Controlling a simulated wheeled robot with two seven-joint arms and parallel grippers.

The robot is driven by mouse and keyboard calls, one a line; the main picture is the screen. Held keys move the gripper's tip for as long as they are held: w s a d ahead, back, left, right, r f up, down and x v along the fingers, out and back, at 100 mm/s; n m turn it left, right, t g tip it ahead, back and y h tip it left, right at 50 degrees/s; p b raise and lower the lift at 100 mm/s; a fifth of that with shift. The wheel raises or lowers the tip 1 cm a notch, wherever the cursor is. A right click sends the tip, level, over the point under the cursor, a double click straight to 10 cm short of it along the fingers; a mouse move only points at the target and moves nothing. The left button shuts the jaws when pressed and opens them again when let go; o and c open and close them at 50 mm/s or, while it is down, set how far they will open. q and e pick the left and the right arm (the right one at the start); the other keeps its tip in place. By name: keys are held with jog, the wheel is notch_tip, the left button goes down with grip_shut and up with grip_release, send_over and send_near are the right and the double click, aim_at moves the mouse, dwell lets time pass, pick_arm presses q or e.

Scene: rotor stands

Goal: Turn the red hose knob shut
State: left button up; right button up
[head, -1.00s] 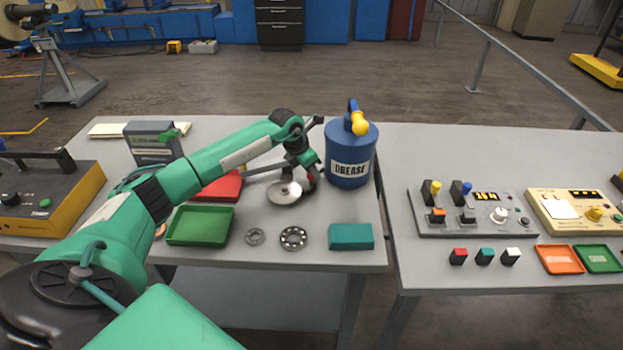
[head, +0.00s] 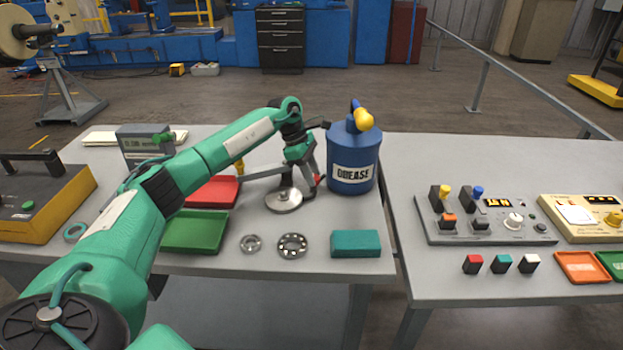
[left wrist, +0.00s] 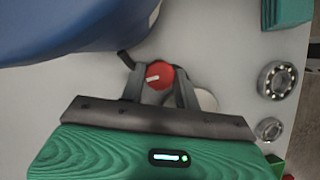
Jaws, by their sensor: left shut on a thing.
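The red hose knob (left wrist: 158,76) shows in the left wrist view as a red disc with a white mark, between the two grey fingers of my left gripper (left wrist: 158,86). The gripper is shut on it. In the head view my left gripper (head: 309,182) points down just left of the blue grease can (head: 352,160), and only a little red of the knob (head: 318,178) shows beside the fingers. A dark hose end runs to the knob in the wrist view. My right gripper is not in view.
A silver round base (head: 284,203) stands close to the gripper. Red (head: 212,192) and green (head: 193,232) trays lie to its left. Two metal rings and a teal block (head: 356,244) lie in front. A control panel (head: 475,232) stands on the right table.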

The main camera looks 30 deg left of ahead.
pick_arm(q)
jog(key=shift+w+m+b, duration=0.1)
jog(key=shift+m+b, duration=0.2)
jog(key=shift+m, duration=0.3)
jog(key=shift+g, duration=0.3)
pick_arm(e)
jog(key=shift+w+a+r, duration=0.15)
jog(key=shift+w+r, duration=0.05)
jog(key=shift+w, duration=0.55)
pick_arm(q)
jog(key=o, duration=1)
jog(key=shift+r, duration=0.1)
